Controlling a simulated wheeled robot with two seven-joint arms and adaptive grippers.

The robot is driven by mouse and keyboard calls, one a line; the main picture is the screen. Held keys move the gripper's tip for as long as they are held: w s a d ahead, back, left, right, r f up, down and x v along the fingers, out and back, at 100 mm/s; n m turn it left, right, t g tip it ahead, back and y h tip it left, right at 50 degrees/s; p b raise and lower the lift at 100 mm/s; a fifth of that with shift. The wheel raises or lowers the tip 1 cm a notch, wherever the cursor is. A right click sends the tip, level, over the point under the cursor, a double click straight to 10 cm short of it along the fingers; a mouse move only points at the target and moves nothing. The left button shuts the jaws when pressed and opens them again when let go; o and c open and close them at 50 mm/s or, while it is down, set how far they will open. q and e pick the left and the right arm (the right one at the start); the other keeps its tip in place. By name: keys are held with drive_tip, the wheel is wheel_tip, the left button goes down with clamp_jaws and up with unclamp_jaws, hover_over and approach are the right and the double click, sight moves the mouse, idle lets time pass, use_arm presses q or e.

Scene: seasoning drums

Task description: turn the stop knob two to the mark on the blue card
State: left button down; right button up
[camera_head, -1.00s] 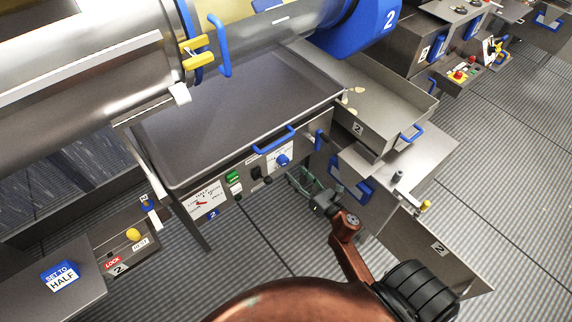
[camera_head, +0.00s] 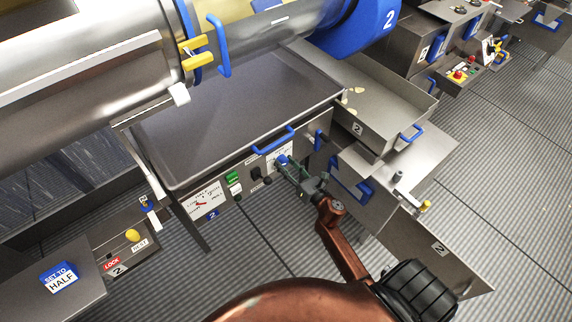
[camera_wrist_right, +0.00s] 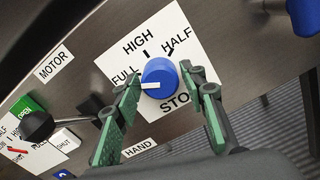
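The blue stop knob (camera_wrist_right: 160,76) sits on a white dial plate (camera_wrist_right: 166,42) marked FULL, HIGH, HALF and STOP. Its white pointer faces left, just below the word FULL. The HALF tick is at the dial's upper right. In the head view the knob (camera_head: 282,160) is on the front panel of the station marked 2. The blue-and-white card (camera_head: 60,277) at lower left reads SET TO HALF. My right gripper (camera_head: 290,167) is at the knob, its green-padded fingers apart on either side of it; I cannot tell whether they touch it. My left gripper is out of view.
A tray (camera_head: 385,110) and a blue bracket (camera_head: 350,185) are to the right.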

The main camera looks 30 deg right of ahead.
drive_tip(key=c, duration=0.8)
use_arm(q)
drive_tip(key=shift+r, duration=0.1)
use_arm(e)
drive_tip(key=shift+m, duration=0.3)
drive_tip(key=m+p, duration=0.1)
drive_tip(key=m, duration=0.4)
drive_tip(key=shift+p, duration=0.35)
drive_tip(key=m+p, duration=0.2)
drive_tip(key=m, duration=0.3)
drive_tip(key=shift+m, duration=0.4)
drive_tip(key=m+p, duration=0.2)
drive_tip(key=m, duration=0.1)
drive_tip(key=shift+m, duration=0.3)
drive_tip(key=m+p, duration=0.2)
drive_tip(key=m, duration=0.1)
drive_tip(key=shift+m, duration=0.4)
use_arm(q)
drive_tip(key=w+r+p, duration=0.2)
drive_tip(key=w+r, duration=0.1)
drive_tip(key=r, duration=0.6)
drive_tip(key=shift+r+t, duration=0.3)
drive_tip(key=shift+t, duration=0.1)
use_arm(e)
drive_tip(key=m, duration=0.5)
drive_tip(key=shift+f, duration=0.1)
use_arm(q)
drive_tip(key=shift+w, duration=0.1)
